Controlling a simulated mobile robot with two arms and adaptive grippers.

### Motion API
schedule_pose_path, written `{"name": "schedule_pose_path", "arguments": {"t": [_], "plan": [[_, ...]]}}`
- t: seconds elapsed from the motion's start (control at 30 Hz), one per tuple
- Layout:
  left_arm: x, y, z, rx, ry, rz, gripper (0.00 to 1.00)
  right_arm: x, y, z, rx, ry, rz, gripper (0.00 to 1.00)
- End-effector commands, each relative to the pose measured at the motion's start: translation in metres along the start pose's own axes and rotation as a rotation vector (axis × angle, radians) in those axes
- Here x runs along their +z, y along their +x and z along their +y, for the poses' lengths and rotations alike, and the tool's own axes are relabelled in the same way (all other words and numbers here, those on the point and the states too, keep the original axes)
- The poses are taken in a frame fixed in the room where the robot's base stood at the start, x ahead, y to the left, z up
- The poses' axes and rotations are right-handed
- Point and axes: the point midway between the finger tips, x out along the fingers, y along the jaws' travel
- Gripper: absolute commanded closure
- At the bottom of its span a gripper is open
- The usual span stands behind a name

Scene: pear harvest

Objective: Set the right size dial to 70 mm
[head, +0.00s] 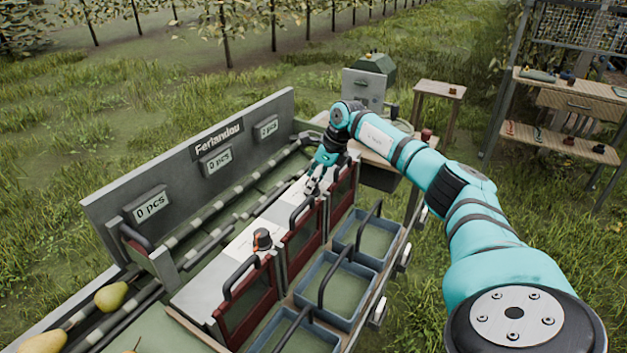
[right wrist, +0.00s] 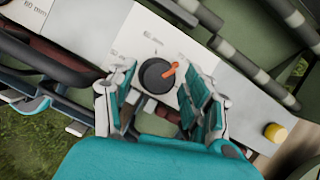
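The right size dial (right wrist: 153,80) is a round black knob with an orange pointer, on a pale plate with small printed marks. In the right wrist view its pointer is turned to the upper right. The marks are too small to read surely. My right gripper (right wrist: 160,88) is open, with one finger on each side of the dial; I cannot tell whether they touch it. In the head view my right gripper (head: 314,186) is over the far part of the sorting bench and hides this dial. My left gripper is not in view.
Another black dial with orange (head: 262,238) stands nearer on the bench. Black handles (head: 240,277) and blue crates (head: 318,309) line the bench's right side. Rollers and the back panel (head: 190,165) run along the left. Pears (head: 111,296) lie at the near left.

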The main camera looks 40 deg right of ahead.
Motion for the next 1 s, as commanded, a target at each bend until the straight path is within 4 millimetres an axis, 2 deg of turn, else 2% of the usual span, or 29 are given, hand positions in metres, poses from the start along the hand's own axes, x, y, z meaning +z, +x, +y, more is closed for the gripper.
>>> {"name": "schedule_pose_path", "arguments": {"t": [0.37, 0.47, 0.8, 1.0], "plan": [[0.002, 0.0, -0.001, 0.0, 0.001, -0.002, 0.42, 0.0, -0.004, 0.0, 0.001, 0.0, 0.001, 0.42], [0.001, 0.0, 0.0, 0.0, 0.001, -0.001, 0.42, -0.001, -0.016, 0.0, -0.001, 0.0, 0.001, 0.42], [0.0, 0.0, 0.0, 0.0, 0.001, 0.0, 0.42, 0.0, -0.087, -0.001, -0.002, 0.001, 0.0, 0.42], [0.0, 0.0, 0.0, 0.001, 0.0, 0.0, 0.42, 0.0, -0.113, -0.001, -0.001, 0.001, -0.001, 0.42]]}}
